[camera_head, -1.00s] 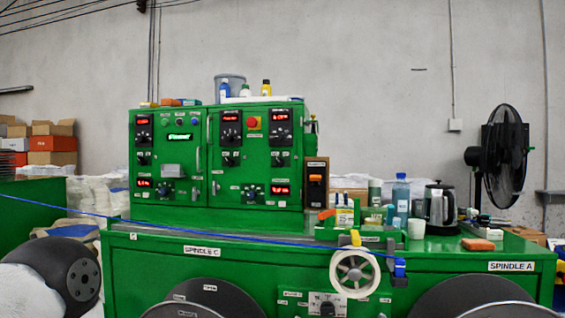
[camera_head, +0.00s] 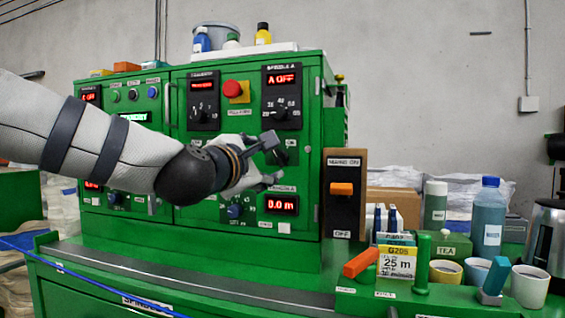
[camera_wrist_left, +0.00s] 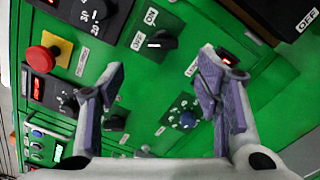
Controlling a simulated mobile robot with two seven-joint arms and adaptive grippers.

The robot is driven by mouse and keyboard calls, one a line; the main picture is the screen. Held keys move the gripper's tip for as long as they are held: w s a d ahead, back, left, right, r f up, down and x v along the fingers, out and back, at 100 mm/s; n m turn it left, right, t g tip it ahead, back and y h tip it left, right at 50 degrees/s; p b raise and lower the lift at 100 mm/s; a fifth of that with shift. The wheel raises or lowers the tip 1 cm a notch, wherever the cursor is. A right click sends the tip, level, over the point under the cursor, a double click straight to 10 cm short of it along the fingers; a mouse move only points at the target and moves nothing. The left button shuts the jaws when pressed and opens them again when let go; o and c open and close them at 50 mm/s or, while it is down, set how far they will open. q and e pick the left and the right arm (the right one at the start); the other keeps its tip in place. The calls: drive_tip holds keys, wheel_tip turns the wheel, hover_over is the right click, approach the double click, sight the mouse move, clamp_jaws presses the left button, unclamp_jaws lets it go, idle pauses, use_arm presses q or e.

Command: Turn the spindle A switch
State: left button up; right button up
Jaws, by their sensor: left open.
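The spindle A switch is a black rotary knob (camera_wrist_left: 163,41) with ON and OFF labels on the green panel, in the upper middle of the left wrist view. In the head view it is partly hidden by my gripper, below the SPINDLE A display (camera_head: 283,80), which reads A OFF. My left gripper (camera_head: 270,160) is open and empty in front of the cabinet's right part. In the left wrist view its fingers (camera_wrist_left: 163,70) are spread, with the knob beyond and between them. Contact with the knob does not show. My right gripper is not in view.
A red emergency button (camera_head: 233,89) on a yellow plate is left of the display. An orange rocker switch (camera_head: 342,189) is on a box to the right. Bottles, cups and a card holder crowd the bench there. A blue cable (camera_head: 95,275) runs across the lower left.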

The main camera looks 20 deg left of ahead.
sight(278, 158)
use_arm(q)
drive_tip(key=w, duration=0.3)
drive_tip(key=w+b, duration=0.1)
drive_tip(key=w, duration=0.2)
drive_tip(key=w+f, duration=0.1)
drive_tip(key=w, duration=0.2)
drive_tip(key=shift+w+d, duration=0.2)
drive_tip(key=shift+w, duration=0.1)
drive_tip(key=shift+w+r, duration=0.35)
drive_tip(key=shift+w, duration=0.1)
drive_tip(key=c, duration=1.2)
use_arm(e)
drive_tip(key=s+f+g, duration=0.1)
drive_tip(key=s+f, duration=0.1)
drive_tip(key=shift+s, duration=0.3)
